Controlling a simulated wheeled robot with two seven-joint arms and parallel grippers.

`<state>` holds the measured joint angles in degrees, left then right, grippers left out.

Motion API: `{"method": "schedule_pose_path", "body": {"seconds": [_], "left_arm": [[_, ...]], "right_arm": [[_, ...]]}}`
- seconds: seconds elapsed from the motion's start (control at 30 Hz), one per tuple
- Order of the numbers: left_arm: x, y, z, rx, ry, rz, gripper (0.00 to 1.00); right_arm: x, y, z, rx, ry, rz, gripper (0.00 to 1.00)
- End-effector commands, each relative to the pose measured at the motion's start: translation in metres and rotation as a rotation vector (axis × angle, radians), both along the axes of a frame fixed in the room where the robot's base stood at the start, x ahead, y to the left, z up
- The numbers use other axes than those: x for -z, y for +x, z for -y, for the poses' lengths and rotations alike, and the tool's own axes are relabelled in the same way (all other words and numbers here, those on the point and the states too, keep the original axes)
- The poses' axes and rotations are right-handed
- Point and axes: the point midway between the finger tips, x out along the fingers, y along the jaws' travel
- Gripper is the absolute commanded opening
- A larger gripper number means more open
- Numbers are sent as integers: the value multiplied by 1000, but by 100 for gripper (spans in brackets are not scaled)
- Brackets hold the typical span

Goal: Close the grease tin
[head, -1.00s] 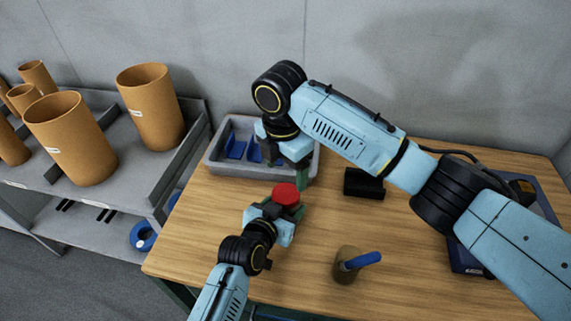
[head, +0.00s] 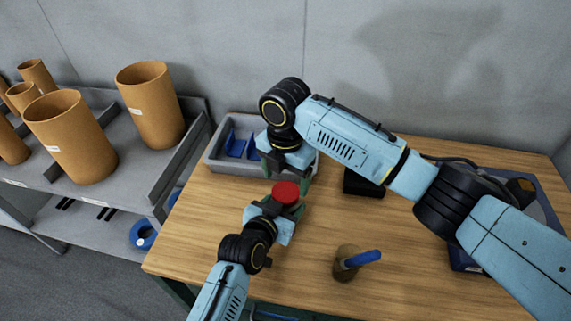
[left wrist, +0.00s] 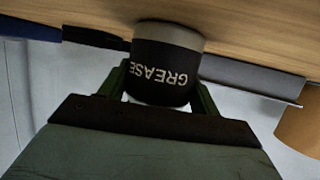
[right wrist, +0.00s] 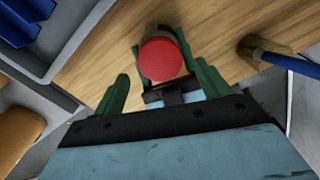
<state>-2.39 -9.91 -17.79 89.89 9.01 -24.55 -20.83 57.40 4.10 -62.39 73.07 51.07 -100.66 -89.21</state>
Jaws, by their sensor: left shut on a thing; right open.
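The grease tin (left wrist: 163,75) has a black label reading GREASE, upside down in the left wrist view. My left gripper (left wrist: 160,92) is shut on it, one finger on each side. A round red lid (head: 286,192) sits on top of the tin; it also shows in the right wrist view (right wrist: 160,60). I cannot tell whether it is fully seated. My right gripper (right wrist: 161,72) is open, pointing down at the lid. The lid appears between and just beyond its fingertips, with no clear contact. In the head view, the right gripper (head: 288,180) is just behind the lid.
A grey divided bin (head: 219,163) with blue parts stands behind. A black block (head: 362,183) lies to the right of the tin. A brown holder with a blue-handled tool (head: 347,262) stands near the front. Bare wooden table (head: 310,235) lies between.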

Motion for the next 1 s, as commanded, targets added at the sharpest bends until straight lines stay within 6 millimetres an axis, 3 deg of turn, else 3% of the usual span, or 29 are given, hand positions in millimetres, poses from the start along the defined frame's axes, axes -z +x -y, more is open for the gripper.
{"method": "schedule_pose_path", "body": {"seconds": [0.23,0.6,0.97,1.0], "left_arm": [[1,-1,0,1,1,-3,0],[1,-1,0,1,1,-3,0],[1,-1,0,1,1,-3,0],[1,-1,0,1,1,-3,0]], "right_arm": [[29,0,0,0,0,-1,75],[34,0,0,0,1,1,75],[34,0,0,0,1,1,30],[34,0,0,0,1,1,29]]}}
